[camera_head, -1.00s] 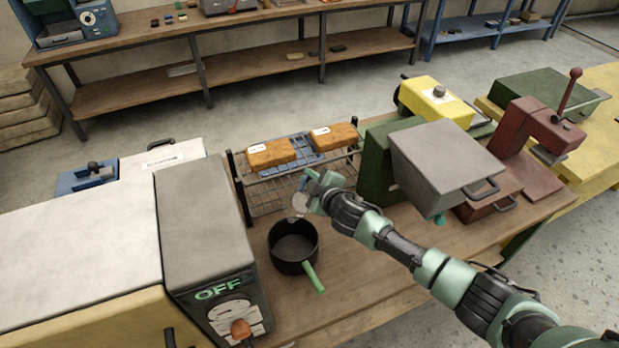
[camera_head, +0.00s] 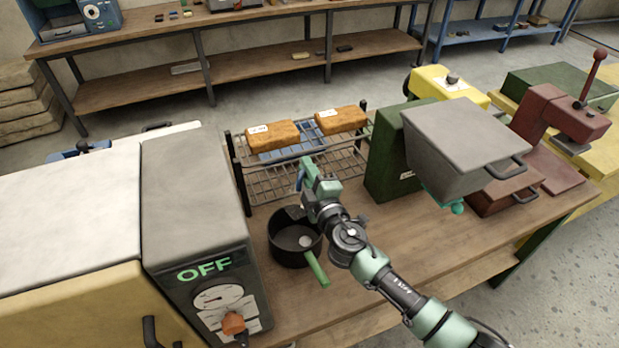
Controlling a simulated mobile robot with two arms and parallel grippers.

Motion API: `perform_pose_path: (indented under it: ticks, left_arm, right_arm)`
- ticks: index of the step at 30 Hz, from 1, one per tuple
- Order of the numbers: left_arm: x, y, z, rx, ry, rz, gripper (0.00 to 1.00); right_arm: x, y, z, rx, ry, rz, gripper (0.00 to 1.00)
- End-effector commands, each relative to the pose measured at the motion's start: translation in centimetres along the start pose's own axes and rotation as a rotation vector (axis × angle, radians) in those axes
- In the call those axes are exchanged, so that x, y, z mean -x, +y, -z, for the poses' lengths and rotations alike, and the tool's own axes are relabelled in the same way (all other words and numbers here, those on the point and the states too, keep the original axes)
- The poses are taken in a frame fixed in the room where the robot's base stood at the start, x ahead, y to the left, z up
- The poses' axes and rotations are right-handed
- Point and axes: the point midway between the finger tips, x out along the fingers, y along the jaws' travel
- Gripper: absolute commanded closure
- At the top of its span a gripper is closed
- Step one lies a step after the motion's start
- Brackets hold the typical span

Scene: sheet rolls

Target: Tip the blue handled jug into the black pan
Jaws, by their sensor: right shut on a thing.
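The black pan (camera_head: 283,257), with a green handle (camera_head: 315,268), stands on the wooden bench. My right gripper (camera_head: 309,190) is above the pan's far right rim, shut on the blue handled jug. A bit of the jug's blue (camera_head: 300,177) shows at the gripper's left. Most of the jug is hidden by the gripper, so its exact tilt is hard to tell. A small pale patch (camera_head: 305,240) shows inside the pan. My left gripper is out of view.
A wire rack (camera_head: 262,190) with two orange-brown blocks (camera_head: 272,137) stands behind the pan. A grey machine marked OFF (camera_head: 195,190) is close on the left. A green and grey machine (camera_head: 465,140) stands to the right. Bench space right of the pan is clear.

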Motion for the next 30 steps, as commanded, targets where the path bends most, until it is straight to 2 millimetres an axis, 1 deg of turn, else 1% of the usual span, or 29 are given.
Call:
perform_pose_path:
  ticks: [1,24,30]
  left_arm:
    - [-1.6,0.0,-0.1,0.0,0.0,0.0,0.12]
    - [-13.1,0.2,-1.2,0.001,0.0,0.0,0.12]
    - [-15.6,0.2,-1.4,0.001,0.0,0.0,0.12]
  right_arm:
    - [0.2,-0.7,0.1,0.015,0.006,-0.018,1.0]
    - [3.4,-0.3,3.3,0.285,0.08,-0.289,1.0]
    - [4.2,-0.1,4.2,0.349,0.098,-0.352,1.0]
